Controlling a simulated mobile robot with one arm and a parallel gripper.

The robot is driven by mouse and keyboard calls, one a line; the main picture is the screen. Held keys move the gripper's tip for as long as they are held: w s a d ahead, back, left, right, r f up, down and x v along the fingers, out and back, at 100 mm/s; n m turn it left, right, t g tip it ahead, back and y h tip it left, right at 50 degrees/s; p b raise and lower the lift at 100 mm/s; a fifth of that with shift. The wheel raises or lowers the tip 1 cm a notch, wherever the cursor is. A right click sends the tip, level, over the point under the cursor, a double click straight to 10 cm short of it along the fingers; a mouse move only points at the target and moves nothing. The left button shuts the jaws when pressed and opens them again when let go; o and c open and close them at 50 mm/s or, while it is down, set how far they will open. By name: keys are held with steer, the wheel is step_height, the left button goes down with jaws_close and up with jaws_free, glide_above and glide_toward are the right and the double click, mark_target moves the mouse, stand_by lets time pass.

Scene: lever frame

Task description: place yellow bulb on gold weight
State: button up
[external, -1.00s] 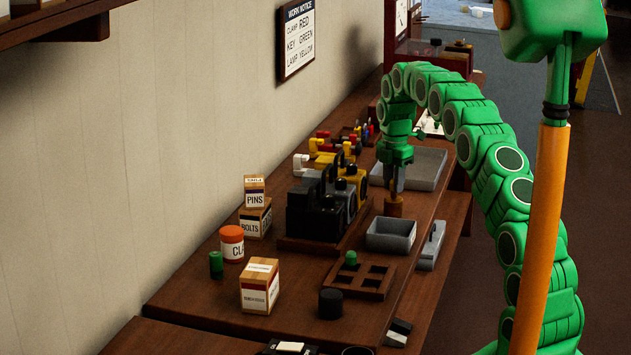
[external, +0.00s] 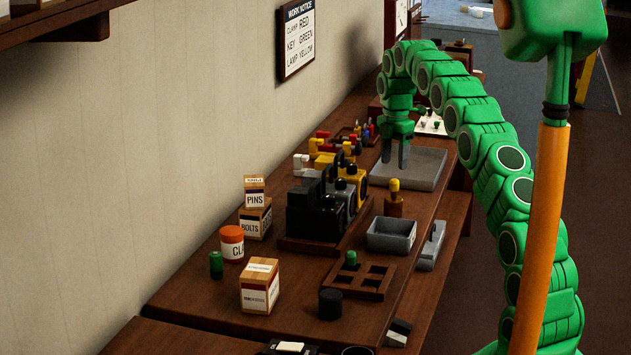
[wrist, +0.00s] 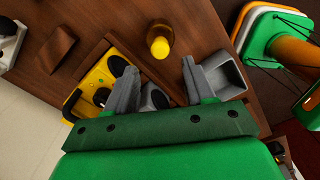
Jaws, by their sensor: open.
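The yellow bulb (external: 394,186) stands upright on top of the gold weight (external: 393,206), beside the rear of the grey bin on the bench. In the wrist view, the bulb (wrist: 160,48) is seen from above, with part of the weight (wrist: 160,30) showing around it. My gripper (external: 395,160) is open and empty, above and behind the bulb, over the near part of a grey tray. In the wrist view, the two fingers of my gripper (wrist: 159,70) are spread apart, with the bulb beyond their tips and not touching them.
The shallow grey tray (external: 425,168) lies behind the weight. A grey bin (external: 390,236) stands in front of it. Dark, grey and yellow lamp-like units (external: 325,205) stand to the left. A wooden rack (external: 359,278) with a green piece is nearer. A wall notice (external: 298,40) hangs behind.

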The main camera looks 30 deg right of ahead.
mark_target(394, 181)
steer(key=shift+r, duration=2.65)
steer(key=s+a+r+m, duration=0.3)
steer(key=s+a+m, duration=0.1)
steer(key=s, duration=0.5)
steer(key=s+a+r+m+g, duration=0.1)
steer(key=s+a+r+m, duration=0.2)
steer(key=s, duration=0.6)
steer(key=s+a+r+m, duration=0.4)
steer(key=s, duration=0.5)
steer(key=s+a+f+m, duration=0.1)
steer(key=s+f+m, duration=0.1)
steer(key=s, duration=0.9)
steer(key=s+a+f+m, duration=0.1)
steer(key=s+f+m, duration=0.2)
steer(key=s, duration=0.8)
steer(key=s+a+f+m, duration=0.1)
steer(key=s+f+m, duration=0.2)
steer(key=s, duration=0.8)
steer(key=shift+s+a+f+m+g, duration=0.15)
steer(key=shift+s+a+m+g, duration=0.2)
steer(key=shift+m, duration=0.75)
